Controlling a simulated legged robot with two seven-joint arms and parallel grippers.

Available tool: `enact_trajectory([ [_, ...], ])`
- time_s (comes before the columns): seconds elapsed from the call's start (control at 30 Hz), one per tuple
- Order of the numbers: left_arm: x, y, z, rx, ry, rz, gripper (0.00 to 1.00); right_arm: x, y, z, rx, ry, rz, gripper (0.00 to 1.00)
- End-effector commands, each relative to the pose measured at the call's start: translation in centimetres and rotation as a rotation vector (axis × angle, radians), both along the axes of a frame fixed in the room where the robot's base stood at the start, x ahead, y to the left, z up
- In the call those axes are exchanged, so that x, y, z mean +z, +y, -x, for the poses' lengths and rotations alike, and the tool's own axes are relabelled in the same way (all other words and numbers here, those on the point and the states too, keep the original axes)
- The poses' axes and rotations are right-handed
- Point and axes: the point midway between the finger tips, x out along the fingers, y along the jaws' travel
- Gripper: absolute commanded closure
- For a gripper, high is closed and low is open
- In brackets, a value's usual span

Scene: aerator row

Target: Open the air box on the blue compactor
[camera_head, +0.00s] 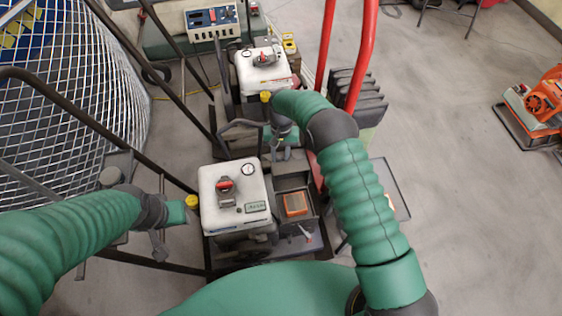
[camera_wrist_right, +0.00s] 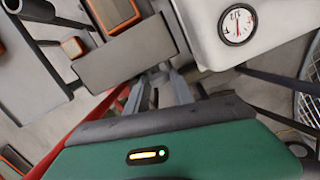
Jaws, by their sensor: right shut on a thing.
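A compactor with a white top (camera_head: 235,190), a round gauge and a red-marked cap stands below my arms in the head view. No blue shows clearly on it. Beside the white top is a dark grey box (camera_head: 290,165) with a flat top, likely the air box. In the right wrist view its flat grey lid (camera_wrist_right: 120,55) lies just beyond my fingers. My right gripper (camera_head: 278,145) points down behind the box, and its fingers (camera_wrist_right: 162,82) are shut at the lid's edge; the exact contact is hidden. My left gripper (camera_head: 160,245) hangs left of the white top, its jaw opening unclear.
A second white-topped machine (camera_head: 262,70) stands behind, with a control box (camera_head: 212,20) at the back. Red handles (camera_head: 364,55) rise at the right. Wire mesh (camera_head: 70,80) and dark bars crowd the left.

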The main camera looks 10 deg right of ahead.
Motion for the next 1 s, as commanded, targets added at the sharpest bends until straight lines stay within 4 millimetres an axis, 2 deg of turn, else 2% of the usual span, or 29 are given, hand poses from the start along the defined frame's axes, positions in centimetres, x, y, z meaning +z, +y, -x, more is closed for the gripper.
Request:
enact_trajectory([
  [0.03, -0.46, -0.01, 0.0, 0.0, 0.0, 0.0, 0.64, -0.12, 0.47, -0.64, 0.0, -0.014, -0.008, 1.0],
  [0.2, -0.83, -0.02, -0.01, -0.001, 0.0, 0.0, 0.64, -0.3, 0.44, -1.17, 0.0, -0.016, -0.008, 1.0],
  [0.67, -0.92, -0.01, -0.01, 0.0, 0.0, 0.0, 0.64, -0.4, 0.45, -1.33, 0.0, -0.014, -0.008, 1.0],
  [0.7, -0.92, -0.01, -0.01, 0.0, 0.0, 0.0, 0.64, -0.4, 0.46, -1.32, 0.0, -0.014, -0.008, 0.7],
  [0.83, -0.92, -0.02, -0.01, 0.0, 0.0, 0.0, 0.64, -0.43, 0.4, -1.23, 0.001, -0.012, -0.007, 0.53],
  [1.0, -0.9, -0.01, -0.02, 0.0, 0.0, 0.0, 0.64, -0.39, 0.32, -1.04, 0.001, -0.008, -0.005, 0.51],
])
